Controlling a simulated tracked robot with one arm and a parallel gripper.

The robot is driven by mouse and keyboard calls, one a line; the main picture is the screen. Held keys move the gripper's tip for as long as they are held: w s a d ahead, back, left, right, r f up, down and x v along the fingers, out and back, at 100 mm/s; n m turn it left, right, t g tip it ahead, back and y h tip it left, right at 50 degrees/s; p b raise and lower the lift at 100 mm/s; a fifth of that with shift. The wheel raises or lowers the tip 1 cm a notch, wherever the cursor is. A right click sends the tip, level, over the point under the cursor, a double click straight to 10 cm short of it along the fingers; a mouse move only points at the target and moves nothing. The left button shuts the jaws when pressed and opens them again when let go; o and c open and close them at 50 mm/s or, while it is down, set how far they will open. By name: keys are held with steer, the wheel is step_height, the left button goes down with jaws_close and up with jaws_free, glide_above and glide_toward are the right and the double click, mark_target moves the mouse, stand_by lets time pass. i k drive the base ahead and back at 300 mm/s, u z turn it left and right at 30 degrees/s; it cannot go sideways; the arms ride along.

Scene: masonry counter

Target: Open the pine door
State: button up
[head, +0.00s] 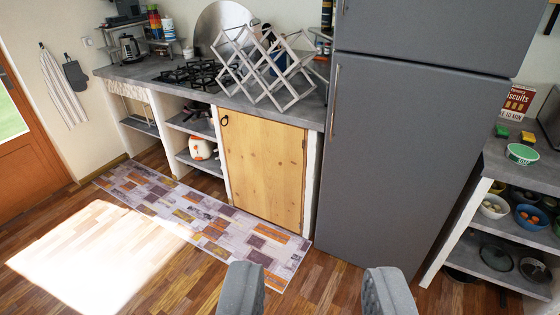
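The pine door (262,170) is a light, knotty wooden panel in the masonry counter, left of the fridge. It looks shut. A small dark ring handle (224,120) sits at its upper left corner. Dark hinge marks show along its right edge. My gripper (316,292) is at the bottom of the head view, its two grey fingers wide apart with nothing between them. It is well short of the door and not touching it.
A grey fridge (405,150) stands right of the door. A patterned rug (200,215) lies before the counter. A wooden drying rack (275,75) stands on top, beside the hob (193,74). Open shelves (478,250) are at far right. The wooden floor is clear at left.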

mark_target(265, 158)
steer(key=u, duration=0.2)
steer(key=i, duration=1.5)
steer(key=u, duration=0.7)
steer(key=i, duration=1.85)
steer(key=u, duration=0.5)
